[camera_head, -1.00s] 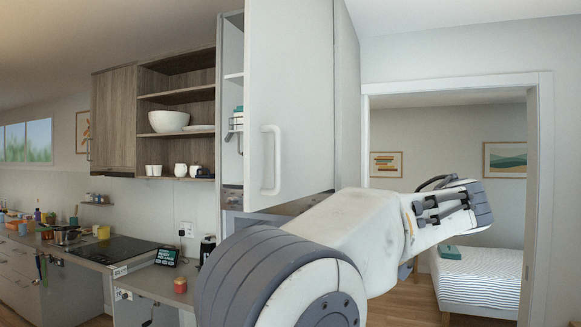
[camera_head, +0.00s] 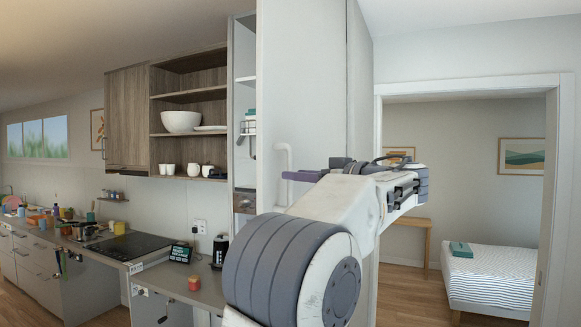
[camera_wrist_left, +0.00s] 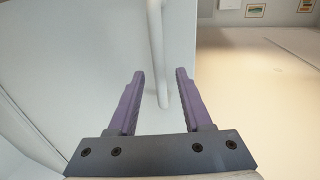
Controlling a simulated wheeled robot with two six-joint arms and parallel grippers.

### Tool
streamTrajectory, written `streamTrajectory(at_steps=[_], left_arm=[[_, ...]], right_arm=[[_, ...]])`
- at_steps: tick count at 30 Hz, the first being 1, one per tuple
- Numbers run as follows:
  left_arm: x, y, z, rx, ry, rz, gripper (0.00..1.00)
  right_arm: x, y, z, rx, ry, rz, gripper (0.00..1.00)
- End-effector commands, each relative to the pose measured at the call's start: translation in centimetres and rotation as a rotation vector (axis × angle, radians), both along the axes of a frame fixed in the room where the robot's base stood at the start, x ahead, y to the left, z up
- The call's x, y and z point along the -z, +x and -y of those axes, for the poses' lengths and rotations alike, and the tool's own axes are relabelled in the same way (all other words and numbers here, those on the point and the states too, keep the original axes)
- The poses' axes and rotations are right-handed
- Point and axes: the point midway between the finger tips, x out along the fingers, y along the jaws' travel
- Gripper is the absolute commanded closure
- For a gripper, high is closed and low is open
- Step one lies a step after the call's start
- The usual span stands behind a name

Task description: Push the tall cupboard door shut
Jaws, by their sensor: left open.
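The tall cupboard door (camera_head: 305,75) is a pale panel standing ajar in the head view. Shelves of the tall cupboard (camera_head: 244,100) show past its left edge. Its white bar handle (camera_head: 284,158) is upright, its lower part partly behind my arm. My left gripper (camera_head: 300,175) has purple fingers and lies in front of the door at the handle's height. In the left wrist view my left gripper (camera_wrist_left: 160,85) is open, and the handle (camera_wrist_left: 158,50) shows between its fingertips. I cannot tell whether they touch it. My right gripper is not in view.
A counter with a black hob (camera_head: 128,246) and a small dark display (camera_head: 180,252) runs along the left. Open shelves hold a white bowl (camera_head: 181,121) and cups. A doorway at right leads to a room with a bed (camera_head: 490,270). Wood floor there is clear.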

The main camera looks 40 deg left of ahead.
Motion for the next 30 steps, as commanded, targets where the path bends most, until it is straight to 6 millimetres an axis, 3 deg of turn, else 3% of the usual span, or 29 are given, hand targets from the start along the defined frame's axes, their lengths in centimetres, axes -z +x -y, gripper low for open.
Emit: streamTrajectory(at_steps=[9, 20, 24, 30], left_arm=[[-0.1, 0.2, -2.9, 0.000, -0.001, -0.001, 0.50], [0.1, 0.2, -3.1, 0.001, -0.001, 0.000, 0.50], [0.1, 0.2, -3.1, 0.001, -0.001, 0.000, 1.00], [0.0, 0.2, -3.1, 0.001, -0.001, 0.000, 1.00]], right_arm=[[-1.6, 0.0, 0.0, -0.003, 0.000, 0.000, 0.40], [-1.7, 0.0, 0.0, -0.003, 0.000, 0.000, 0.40], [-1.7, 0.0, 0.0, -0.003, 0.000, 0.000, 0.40], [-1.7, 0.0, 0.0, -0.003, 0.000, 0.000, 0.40]])
